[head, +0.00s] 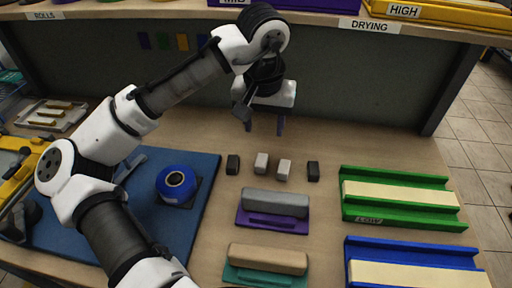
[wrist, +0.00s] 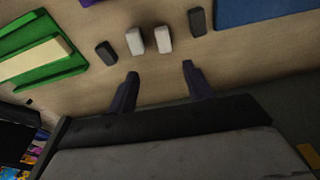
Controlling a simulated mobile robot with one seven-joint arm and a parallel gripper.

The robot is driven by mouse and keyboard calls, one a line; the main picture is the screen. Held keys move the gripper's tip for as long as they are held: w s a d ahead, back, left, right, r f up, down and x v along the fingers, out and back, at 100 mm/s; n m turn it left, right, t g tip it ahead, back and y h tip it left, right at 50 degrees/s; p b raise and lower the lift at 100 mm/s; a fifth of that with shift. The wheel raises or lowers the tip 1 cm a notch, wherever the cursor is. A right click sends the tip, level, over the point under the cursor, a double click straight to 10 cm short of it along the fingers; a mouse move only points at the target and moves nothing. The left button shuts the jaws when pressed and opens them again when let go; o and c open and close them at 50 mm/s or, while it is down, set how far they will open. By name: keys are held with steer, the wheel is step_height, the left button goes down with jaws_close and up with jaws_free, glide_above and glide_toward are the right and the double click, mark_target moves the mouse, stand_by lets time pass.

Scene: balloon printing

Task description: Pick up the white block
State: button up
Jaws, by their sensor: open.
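Two small pale blocks stand side by side on the wooden table, a whitish left one (head: 261,162) and a whitish right one (head: 284,169). In the wrist view the order is reversed, with the left one (wrist: 163,39) on the right and the right one (wrist: 134,41) on the left. I cannot tell for sure which is the whiter. My gripper (head: 266,124) is open and empty, pointing down above and behind the blocks. Its two purple fingers (wrist: 160,71) are apart from every block in the wrist view.
Dark blocks flank the pale pair, one on the left (head: 233,165) and one on the right (head: 313,171). In front lie a purple-based grey block (head: 274,203) and a teal-based tan block (head: 268,259). A green tray (head: 404,214) is right; a blue roll (head: 176,182) is left. A shelf overhangs behind.

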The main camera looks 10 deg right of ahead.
glide_above(261, 160)
steer(key=s, duration=0.1)
step_height(261, 160, down, 8)
steer(key=shift+s+d+f+p, duration=0.1)
steer(key=shift+s+d+p, duration=0.05)
steer(key=shift+p, duration=0.3)
steer(key=shift+w+f+p, duration=0.2)
steer(key=shift+f+p, duration=0.05)
steer(key=shift+f, duration=0.65)
steer(key=shift+w+f+p, duration=0.15)
steer(key=shift+f+p, duration=0.1)
steer(key=shift+f, duration=0.6)
steer(key=shift+w+f+p, duration=0.2)
steer(key=shift+f+p, duration=0.05)
steer(key=shift+f, duration=0.65)
steer(key=c, duration=1.1)
steer(key=shift+o, duration=0.2)
steer(key=shift+r, duration=0.1)
step_height(261, 160, up, 19)
steer(key=b, duration=0.3)
